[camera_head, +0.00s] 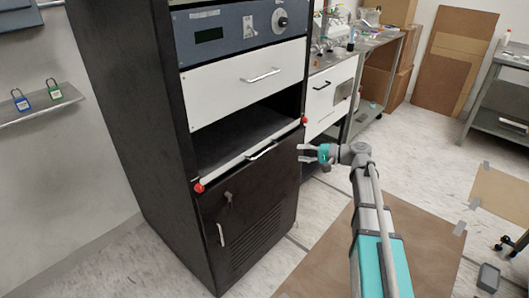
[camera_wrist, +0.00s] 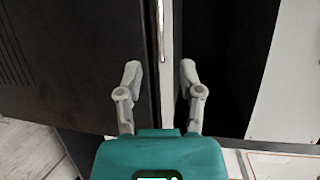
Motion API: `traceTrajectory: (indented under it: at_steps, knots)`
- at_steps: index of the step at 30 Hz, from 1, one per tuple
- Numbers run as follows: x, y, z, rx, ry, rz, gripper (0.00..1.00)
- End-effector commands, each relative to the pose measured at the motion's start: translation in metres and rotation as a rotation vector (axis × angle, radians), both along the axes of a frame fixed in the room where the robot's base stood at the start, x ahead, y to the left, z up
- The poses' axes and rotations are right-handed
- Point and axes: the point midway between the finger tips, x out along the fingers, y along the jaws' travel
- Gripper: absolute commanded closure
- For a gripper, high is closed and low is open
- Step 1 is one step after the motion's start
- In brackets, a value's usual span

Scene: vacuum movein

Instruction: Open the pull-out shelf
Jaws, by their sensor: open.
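The pull-out shelf (camera_head: 228,164) is a thin white-edged panel in a tall black cabinet, with an open dark bay above it. A slim metal handle (camera_head: 262,150) is on its front, and a red knob sits at each end. The shelf looks pushed in. My gripper (camera_head: 304,152) is open and empty, to the right of the handle and apart from it. In the wrist view the white shelf edge (camera_wrist: 168,60) runs upright between my open fingers, with the handle (camera_wrist: 161,28) ahead of the fingertips near the top.
A white drawer (camera_head: 245,82) with its own handle is above the bay, and a black door (camera_head: 250,210) with a key is below. Steel benches stand at the back right.

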Motion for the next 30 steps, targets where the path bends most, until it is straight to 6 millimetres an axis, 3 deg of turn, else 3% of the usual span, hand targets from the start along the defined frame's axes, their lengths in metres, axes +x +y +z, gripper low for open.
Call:
traceTrajectory:
  at_steps: [11, 30]
  knots:
    - [0.007, 0.026, -0.006, -0.001, 0.000, 0.002, 0.52]
    - [0.031, 0.112, -0.023, -0.001, 0.000, 0.001, 0.52]
